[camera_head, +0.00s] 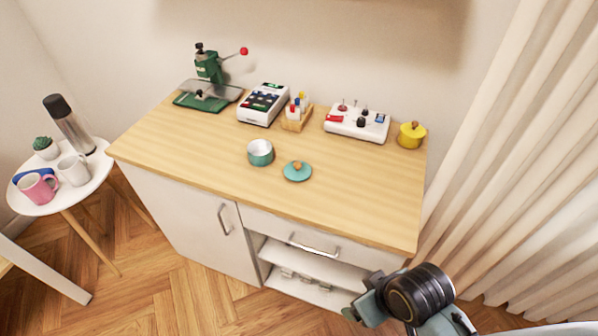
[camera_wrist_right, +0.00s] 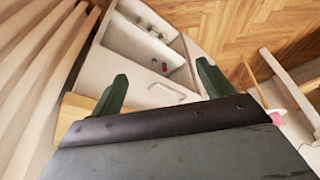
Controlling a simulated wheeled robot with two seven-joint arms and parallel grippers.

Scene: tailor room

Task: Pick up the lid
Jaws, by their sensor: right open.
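The teal lid (camera_head: 297,173) with an orange knob lies flat, knob up, on the wooden top of the cabinet (camera_head: 200,145) in the head view. A small open teal pot (camera_head: 260,153) stands just left of it, apart from it. My right gripper is open and empty; its two dark green fingers (camera_wrist_right: 162,75) are spread in the right wrist view, with the cabinet front beyond. In the head view my right arm is at the lower right, in front of the cabinet and well away from the lid. My left gripper is not in view.
A yellow lidded pot (camera_head: 411,136), a white control box (camera_head: 357,123), a bottle rack (camera_head: 296,118), a white device (camera_head: 263,104) and a green press (camera_head: 208,80) line the back. The cabinet top's front is clear. A round side table (camera_head: 55,203) stands left; curtains (camera_head: 510,150) hang right.

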